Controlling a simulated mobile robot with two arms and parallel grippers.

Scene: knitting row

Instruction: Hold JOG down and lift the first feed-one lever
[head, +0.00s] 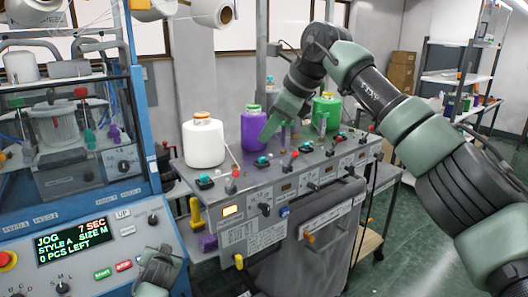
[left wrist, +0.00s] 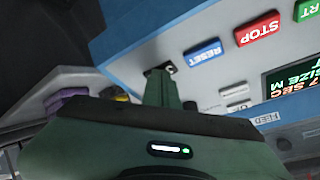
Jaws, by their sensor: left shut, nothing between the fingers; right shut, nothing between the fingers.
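The blue machine's sloping control panel (head: 75,270) is at lower left, with a display (head: 75,240) reading "JOG 7 SEC", "STYLE A SIZE M" and "0 PCS LEFT". My left gripper (head: 163,254) is shut at the panel's right part. In the left wrist view its fingertips (left wrist: 160,74) are at a small dark control beside RESET (left wrist: 202,52); they hide most of it, and I cannot read its label. Several red-knobbed levers stand along the grey bench, the nearest (head: 234,174) at its left end. My right gripper (head: 264,138) is shut, pointing down in front of the purple bottle.
A white bottle (head: 203,142), a purple bottle (head: 252,132) and a green bottle (head: 326,113) stand at the back of the bench. Teal-topped knobs sit among the levers. STOP (left wrist: 257,29) is near RESET. Green floor lies open at right, before the shelves (head: 450,80).

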